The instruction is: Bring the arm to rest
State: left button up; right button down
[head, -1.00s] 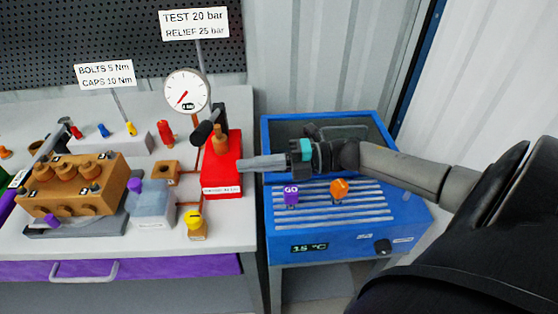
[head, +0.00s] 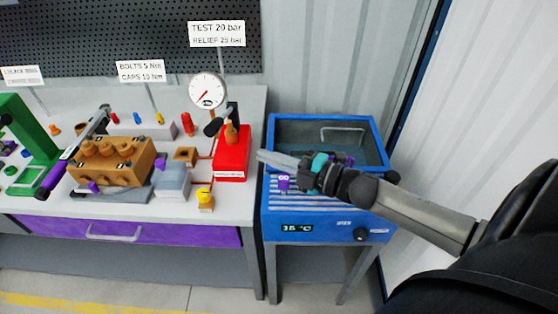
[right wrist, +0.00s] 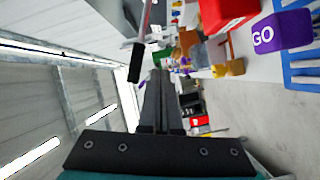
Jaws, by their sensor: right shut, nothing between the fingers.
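My right arm comes in from the right in the head view. Its right gripper (head: 266,158) is shut and empty, held above the blue machine (head: 325,229) and pointing left toward the red block (head: 231,163). In the right wrist view its shut fingers (right wrist: 161,76) show against the room, with nothing between them. My left gripper is not in view.
A purple GO block (head: 283,183) stands on the slatted blue top. The floor (head: 130,290) in front is clear.

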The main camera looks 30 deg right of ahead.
jog(key=shift+s+f+m+t+h, duration=0.1)
jog(key=shift+s+m+t+h, duration=0.3)
jog(key=shift+m+h, duration=0.5)
